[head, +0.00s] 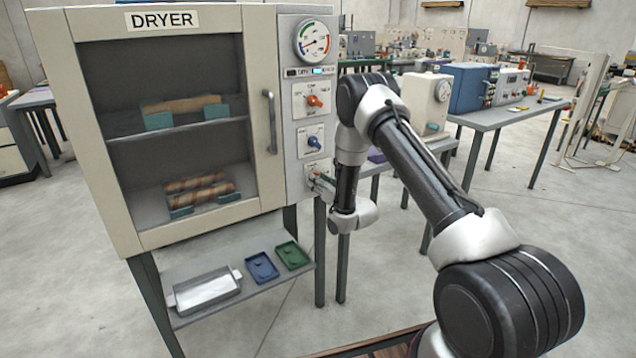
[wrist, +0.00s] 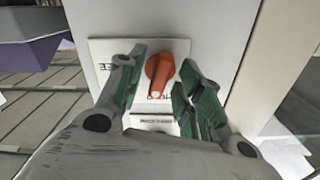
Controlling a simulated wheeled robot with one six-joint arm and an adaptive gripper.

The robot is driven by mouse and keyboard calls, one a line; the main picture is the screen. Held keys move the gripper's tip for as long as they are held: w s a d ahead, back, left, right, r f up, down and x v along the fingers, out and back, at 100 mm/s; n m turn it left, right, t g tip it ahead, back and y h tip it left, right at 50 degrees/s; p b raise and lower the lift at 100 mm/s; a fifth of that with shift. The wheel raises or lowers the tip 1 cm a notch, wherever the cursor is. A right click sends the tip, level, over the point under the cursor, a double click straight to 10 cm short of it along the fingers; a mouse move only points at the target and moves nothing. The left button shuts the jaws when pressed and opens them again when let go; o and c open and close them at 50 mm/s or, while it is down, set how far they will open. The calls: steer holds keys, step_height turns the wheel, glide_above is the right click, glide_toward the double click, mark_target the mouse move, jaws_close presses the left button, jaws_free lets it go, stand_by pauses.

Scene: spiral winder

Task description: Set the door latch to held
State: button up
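The dryer (head: 262,20) stands at the left in the head view, with its glazed door shut. My gripper (head: 322,180) is at the lower part of its control panel and hides most of the lowest control there. In the wrist view an orange-red latch knob (wrist: 160,68) sits on a pale plate. Its narrow end with a light mark points down in that picture, toward partly hidden lettering. More lettering, partly covered, is to its left. My gripper (wrist: 160,88) is open, its green-padded fingers on either side of the knob with visible gaps.
Above are a gauge (head: 313,40), an orange knob (head: 314,101) and a blue knob (head: 314,143). The door handle (head: 270,122) is left of the panel. A shelf below holds a metal tray (head: 205,289), a blue tray (head: 262,267) and a green tray (head: 292,255).

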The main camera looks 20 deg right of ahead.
steer(key=shift+w+a, duration=0.1)
steer(key=shift+w, duration=0.1)
jaws_close()
steer(key=shift+n, duration=1.7)
jaws_free()
steer(key=shift+s, duration=0.1)
steer(key=v, duration=1.2)
